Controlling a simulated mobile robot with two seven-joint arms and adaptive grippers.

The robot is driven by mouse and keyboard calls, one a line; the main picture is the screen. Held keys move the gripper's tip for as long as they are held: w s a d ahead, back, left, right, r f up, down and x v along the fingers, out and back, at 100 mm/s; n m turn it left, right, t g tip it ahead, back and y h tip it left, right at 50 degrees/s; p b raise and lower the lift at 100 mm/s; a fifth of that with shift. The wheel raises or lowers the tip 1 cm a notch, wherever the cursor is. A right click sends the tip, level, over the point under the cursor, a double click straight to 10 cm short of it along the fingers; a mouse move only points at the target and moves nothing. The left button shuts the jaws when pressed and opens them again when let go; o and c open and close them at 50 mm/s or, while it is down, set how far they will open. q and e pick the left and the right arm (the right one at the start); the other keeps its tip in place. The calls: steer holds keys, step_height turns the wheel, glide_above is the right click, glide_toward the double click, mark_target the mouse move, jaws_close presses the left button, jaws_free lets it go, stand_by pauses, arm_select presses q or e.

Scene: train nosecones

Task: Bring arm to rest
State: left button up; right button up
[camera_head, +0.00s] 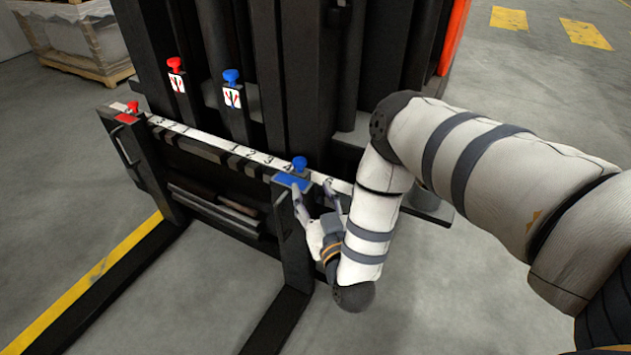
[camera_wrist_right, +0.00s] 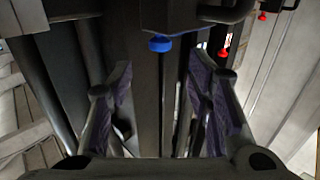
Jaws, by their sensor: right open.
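My right arm reaches in from the right of the head view. Its gripper (camera_head: 314,198) is open beside the blue-topped fork upright (camera_head: 291,182) of a black forklift. A blue knob (camera_head: 299,164) stands on that fork, just behind the fingers in the head view. In the right wrist view a blue knob (camera_wrist_right: 160,43) shows beyond the open fingers (camera_wrist_right: 162,75), with nothing between them. A red knob (camera_head: 132,107) stands on the left fork, which has a red top. My left gripper is not in view.
A numbered white scale (camera_head: 237,150) runs along the carriage. Another red knob (camera_head: 174,65) and blue knob (camera_head: 231,76) stand on labelled posts behind it. Two fork tines reach forward low down. A wooden pallet (camera_head: 85,66) stands at back left. Open floor lies at right.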

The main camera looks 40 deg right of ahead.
steer(key=shift+v, duration=1.1)
